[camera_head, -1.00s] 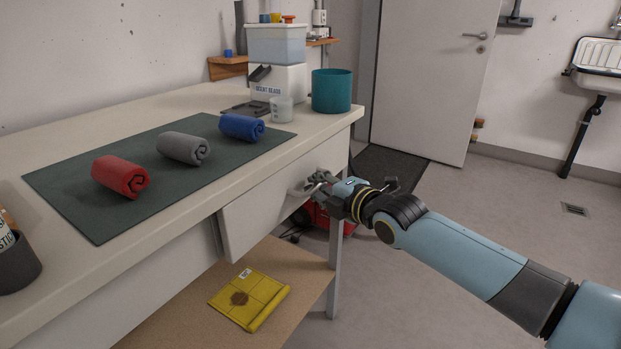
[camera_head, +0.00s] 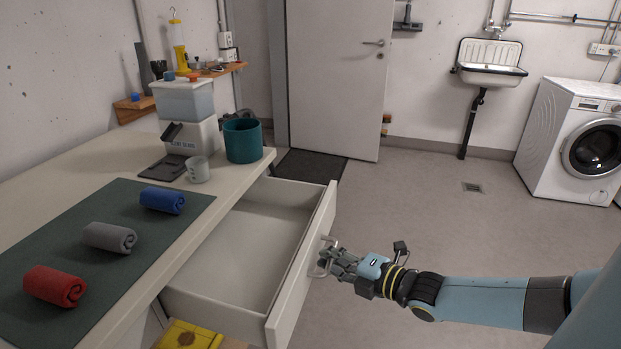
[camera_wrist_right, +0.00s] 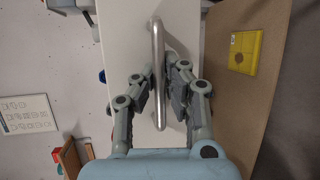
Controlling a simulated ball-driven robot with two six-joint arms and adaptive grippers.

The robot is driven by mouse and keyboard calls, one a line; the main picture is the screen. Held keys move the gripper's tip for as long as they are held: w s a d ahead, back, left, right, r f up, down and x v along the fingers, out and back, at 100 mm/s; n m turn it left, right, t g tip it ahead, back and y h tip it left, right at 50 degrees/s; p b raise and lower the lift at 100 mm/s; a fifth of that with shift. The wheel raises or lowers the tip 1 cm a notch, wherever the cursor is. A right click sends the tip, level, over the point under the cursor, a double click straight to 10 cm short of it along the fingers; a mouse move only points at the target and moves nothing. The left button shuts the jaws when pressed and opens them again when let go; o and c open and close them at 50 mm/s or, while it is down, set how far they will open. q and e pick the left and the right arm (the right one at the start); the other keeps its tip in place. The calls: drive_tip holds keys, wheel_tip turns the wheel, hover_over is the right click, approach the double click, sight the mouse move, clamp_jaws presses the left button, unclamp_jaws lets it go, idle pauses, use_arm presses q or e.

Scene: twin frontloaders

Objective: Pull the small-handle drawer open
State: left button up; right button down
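The white drawer (camera_head: 297,285) stands well out from the workbench and is empty inside. Its metal bar handle (camera_head: 325,257) is on the front panel; in the right wrist view the handle (camera_wrist_right: 157,50) runs lengthwise between my fingers. My right gripper (camera_head: 335,262) is at the handle, with a finger on each side of the bar; in the wrist view the fingertips (camera_wrist_right: 159,72) close in around it. The exact contact is partly hidden. My left gripper is not in view.
The workbench (camera_head: 75,165) carries a green mat with red, grey and blue rolled cloths, a bead dispenser, a cup and a teal pot (camera_head: 242,140). A yellow folded item (camera_wrist_right: 245,52) lies on the shelf below. Floor right of the drawer is clear.

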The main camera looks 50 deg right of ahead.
drive_tip(key=shift+s+d+r, duration=0.1)
drive_tip(key=shift+s+d, duration=0.15)
drive_tip(key=shift+s, duration=0.3)
drive_tip(key=c, duration=1.4)
unclamp_jaws()
drive_tip(key=s, duration=0.4)
drive_tip(key=s+r, duration=0.1)
drive_tip(key=s, duration=0.3)
drive_tip(key=s+r, duration=0.1)
drive_tip(key=s, duration=0.2)
drive_tip(key=shift+s+r, duration=0.1)
drive_tip(key=shift+s, duration=0.3)
